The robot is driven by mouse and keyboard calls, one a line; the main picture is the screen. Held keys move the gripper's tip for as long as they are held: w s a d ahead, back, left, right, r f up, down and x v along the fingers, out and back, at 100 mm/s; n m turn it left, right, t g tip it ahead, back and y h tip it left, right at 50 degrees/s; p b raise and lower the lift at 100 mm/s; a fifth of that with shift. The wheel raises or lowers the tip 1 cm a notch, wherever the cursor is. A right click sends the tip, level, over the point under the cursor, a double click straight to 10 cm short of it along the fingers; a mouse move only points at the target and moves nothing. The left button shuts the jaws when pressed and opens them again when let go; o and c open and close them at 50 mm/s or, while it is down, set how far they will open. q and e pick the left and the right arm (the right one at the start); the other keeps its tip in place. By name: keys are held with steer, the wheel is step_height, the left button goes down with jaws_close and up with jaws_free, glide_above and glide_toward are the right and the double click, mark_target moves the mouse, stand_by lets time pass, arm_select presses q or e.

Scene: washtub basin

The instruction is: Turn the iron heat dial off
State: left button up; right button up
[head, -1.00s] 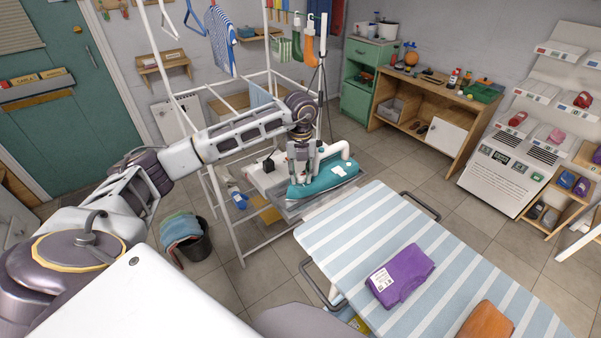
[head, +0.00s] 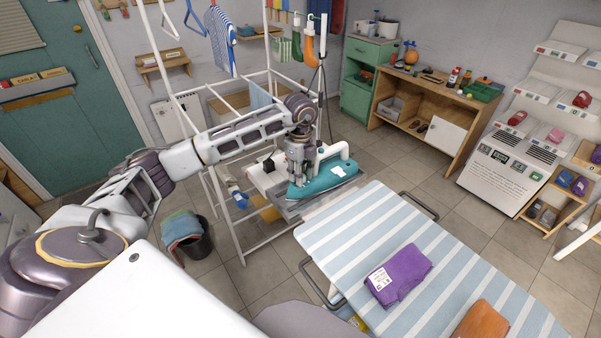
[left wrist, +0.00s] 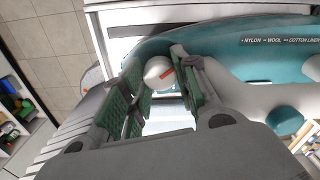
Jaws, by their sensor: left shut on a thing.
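The teal iron (head: 318,187) with a white handle rests on a grey stand at the far end of the ironing board. In the left wrist view its teal body (left wrist: 240,42) carries the printed words NYLON, WOOL and COTTON. My left gripper (head: 301,172) points down at the iron. In the left wrist view its green-padded fingers (left wrist: 158,88) are shut on the dial. The dial is hidden in the head view. My right gripper is out of view.
The striped ironing board (head: 350,225) holds a folded purple cloth (head: 398,275) and an orange cloth (head: 482,322). A white drying rack (head: 240,235) stands behind and beside my left arm. A dark bucket (head: 197,245) with cloths is on the floor. Shelves line the wall.

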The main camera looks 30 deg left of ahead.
arm_select(q)
steer(key=shift+n, duration=0.8)
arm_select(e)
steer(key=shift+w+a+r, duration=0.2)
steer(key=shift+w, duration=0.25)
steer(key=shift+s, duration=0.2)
arm_select(q)
steer(key=o, duration=0.9)
steer(key=shift+o, duration=0.7)
steer(key=shift+m, duration=0.5)
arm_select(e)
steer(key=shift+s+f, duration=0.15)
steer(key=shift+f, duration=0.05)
